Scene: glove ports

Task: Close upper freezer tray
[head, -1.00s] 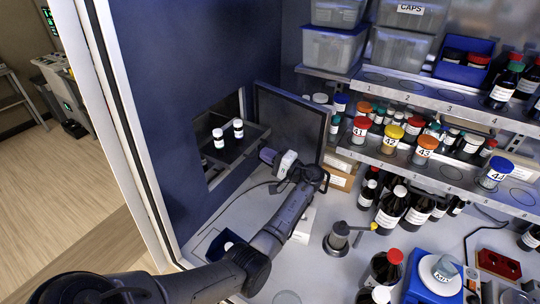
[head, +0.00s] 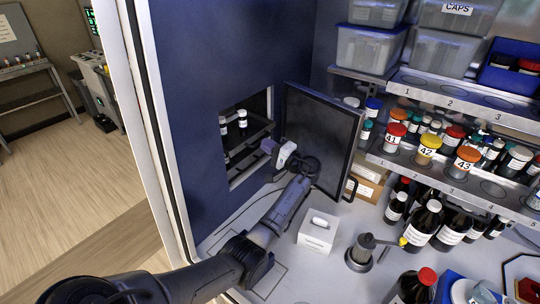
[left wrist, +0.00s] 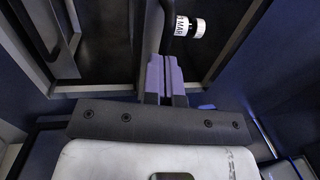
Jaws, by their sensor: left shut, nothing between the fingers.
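The upper freezer tray (head: 255,132) is dark and lies in the opening of the blue freezer wall. Two white-capped vials stand on it, one left (head: 223,125) and one right (head: 242,118). My left gripper (head: 267,146) is shut and empty at the tray's front, by the right side of the opening. In the left wrist view its purple fingers (left wrist: 164,72) are together, just below a dark bar (left wrist: 167,28). Whether they touch it I cannot tell. A labelled white-capped vial (left wrist: 190,27) shows beyond. My right gripper is not in view.
The freezer door (head: 322,135) stands open just right of my gripper. A lower tray level (head: 243,165) shows dimly inside the opening. A white box (head: 317,232) sits on the bench below the door. Bottle shelves (head: 450,165) fill the right side.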

